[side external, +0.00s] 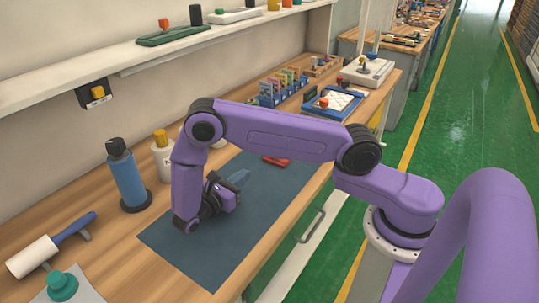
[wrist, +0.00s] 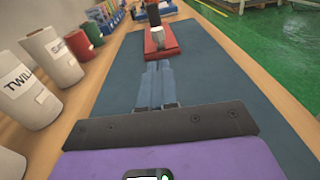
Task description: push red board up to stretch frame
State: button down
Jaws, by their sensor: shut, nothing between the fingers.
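The red board (wrist: 173,47) lies flat on the dark blue mat (wrist: 208,78), ahead of my gripper in the wrist view. A dark upright block and a pale piece stand on it. In the side view only part of the red board (side external: 277,160) shows behind my arm. My gripper (wrist: 158,66) is shut and empty, its bluish fingers pointing toward the board's near edge; a small gap seems to remain. In the side view my gripper (side external: 240,178) is low over the mat. A blue-rimmed frame with a pale inside (side external: 333,103), perhaps the stretch frame, lies beyond the board.
A blue bottle (side external: 127,177) and a white container with a yellow cap (side external: 162,157) stand left of the mat. A roller (side external: 45,248) lies at the near left. A shelf (side external: 150,50) runs above.

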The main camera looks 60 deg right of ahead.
jog(key=shift+w+d+f+h, duration=0.2)
jog(key=shift+f+h, duration=0.1)
jog(key=shift+f, duration=0.15)
jog(key=shift+d, duration=0.2)
jog(key=d, duration=1.3)
jog(key=shift+s+d, duration=0.2)
jog(key=shift+d, duration=0.1)
jog(key=d, duration=1.1)
jog(key=shift+s+d, duration=0.1)
